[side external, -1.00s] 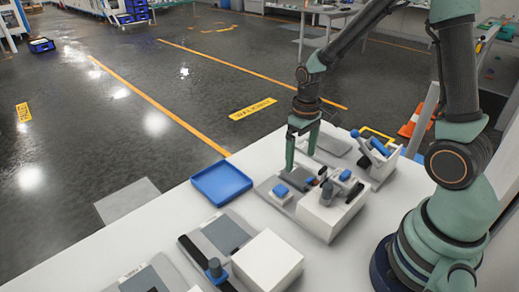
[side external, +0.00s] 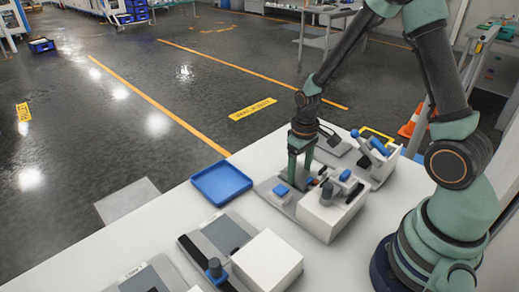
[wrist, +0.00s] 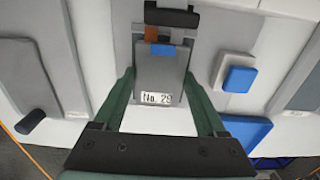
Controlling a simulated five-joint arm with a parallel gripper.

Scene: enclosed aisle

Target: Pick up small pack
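My gripper (side external: 300,182) is low over the grey fixture plate (side external: 270,197) on the white table. In the wrist view its two green fingers (wrist: 158,88) are spread open, with nothing held between them. Between and beyond them is a grey panel (wrist: 155,77) labelled "No. 29", with a small blue piece (wrist: 163,50) and a brown piece (wrist: 152,33) at its far end. A blue block (side external: 281,189) sits on the plate, left of the fingers; a blue-topped block (wrist: 240,79) shows right of the fingers in the wrist view. I cannot tell which piece is the small pack.
A white box-shaped fixture (side external: 325,222) with a grey knob and blue parts stands just right of the gripper. An empty blue tray (side external: 221,183) lies to the left. A white block (side external: 267,262) and another fixture stand nearer the camera. The table between is partly clear.

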